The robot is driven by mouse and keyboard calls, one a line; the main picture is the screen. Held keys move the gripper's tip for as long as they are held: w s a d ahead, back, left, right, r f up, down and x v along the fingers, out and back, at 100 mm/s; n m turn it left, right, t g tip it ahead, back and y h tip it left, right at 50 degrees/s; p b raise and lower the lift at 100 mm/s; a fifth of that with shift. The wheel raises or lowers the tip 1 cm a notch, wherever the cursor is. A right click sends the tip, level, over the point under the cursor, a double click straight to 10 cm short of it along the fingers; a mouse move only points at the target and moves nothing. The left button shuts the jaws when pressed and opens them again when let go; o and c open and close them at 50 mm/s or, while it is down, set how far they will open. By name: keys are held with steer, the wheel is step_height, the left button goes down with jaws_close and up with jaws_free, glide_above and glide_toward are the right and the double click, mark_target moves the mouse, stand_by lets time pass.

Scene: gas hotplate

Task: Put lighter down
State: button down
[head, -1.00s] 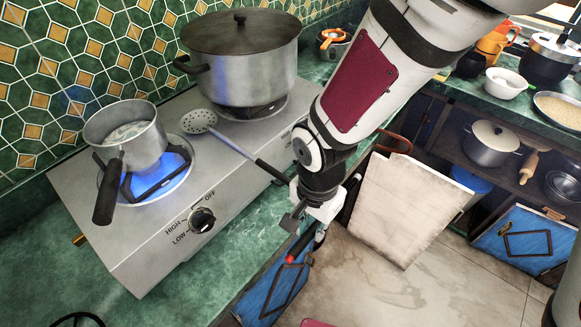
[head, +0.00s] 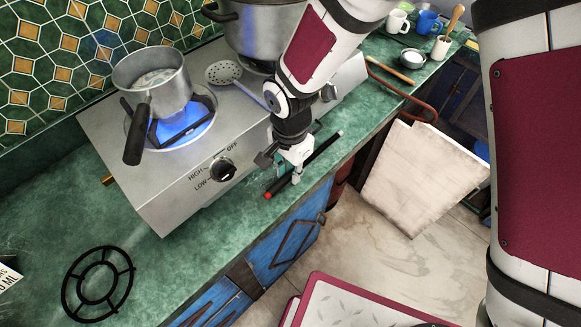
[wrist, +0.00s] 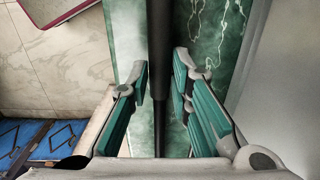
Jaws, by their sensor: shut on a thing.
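The lighter (head: 325,146) is a long thin black rod with a red end. My gripper (head: 293,173) is shut on it near the front edge of the green counter (head: 215,235), in front of the hotplate. The lighter lies roughly along that edge, its red end toward the lower left. In the wrist view the black lighter (wrist: 160,60) runs between the two teal finger pads of my gripper (wrist: 162,92), with green counter below it. I cannot tell whether it touches the counter.
The hotplate (head: 175,185) has a lit blue flame under a small saucepan (head: 155,80). A large pot (head: 255,30) and a slotted spoon (head: 224,73) are behind my arm. A black burner grate (head: 98,283) lies on the counter at lower left. Bare counter lies between grate and hotplate.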

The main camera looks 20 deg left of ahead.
steer(key=shift+f, duration=0.1)
steer(key=c, duration=1.4)
jaws_free()
steer(key=shift+c, duration=0.2)
step_height(320, 180, up, 12)
steer(key=shift+r, duration=0.2)
steer(key=shift+d, duration=0.1)
